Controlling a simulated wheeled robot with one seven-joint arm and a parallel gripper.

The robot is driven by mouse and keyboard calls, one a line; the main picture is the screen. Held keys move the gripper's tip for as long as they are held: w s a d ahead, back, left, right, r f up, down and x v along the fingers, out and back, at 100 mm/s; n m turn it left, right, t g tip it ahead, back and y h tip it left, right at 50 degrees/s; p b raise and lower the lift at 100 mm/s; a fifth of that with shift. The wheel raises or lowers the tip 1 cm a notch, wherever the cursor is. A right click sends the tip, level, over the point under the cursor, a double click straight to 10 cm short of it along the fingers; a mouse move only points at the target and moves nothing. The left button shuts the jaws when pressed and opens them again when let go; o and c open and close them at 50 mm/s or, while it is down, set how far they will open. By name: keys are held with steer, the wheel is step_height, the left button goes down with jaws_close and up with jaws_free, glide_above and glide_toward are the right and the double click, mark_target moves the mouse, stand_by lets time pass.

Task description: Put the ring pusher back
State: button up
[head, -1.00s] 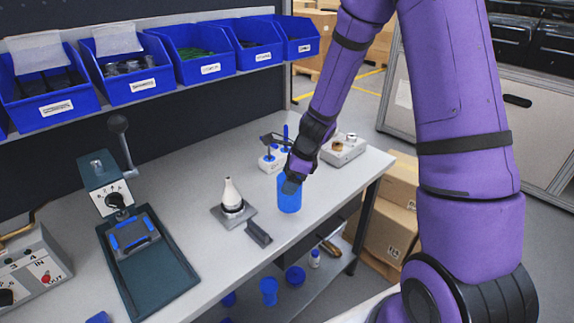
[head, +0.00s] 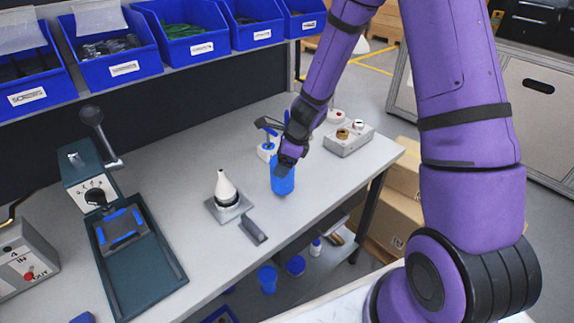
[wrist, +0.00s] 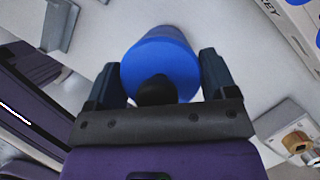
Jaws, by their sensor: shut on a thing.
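The ring pusher appears to be the blue cylinder (head: 283,183) in my gripper (head: 290,163). In the wrist view, the blue cylinder (wrist: 160,62) sits between the two fingers of my gripper (wrist: 160,85), which are shut on it. In the head view it is right of the white cone (head: 225,187), which stands on a square grey plate (head: 229,209). My gripper covers the cylinder's upper part. I cannot tell whether its lower end touches the workbench (head: 190,240).
A small grey block (head: 253,231) lies in front of the cone. A white stand (head: 266,151) with blue-handled tools is close behind my gripper. A grey box with brass parts (head: 349,139) stands to the right. A lever press (head: 110,220) is at left; blue bins (head: 185,33) hang behind.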

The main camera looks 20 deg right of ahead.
steer(key=shift+f, duration=0.7)
steer(key=o, duration=0.9)
steer(key=shift+f, duration=0.1)
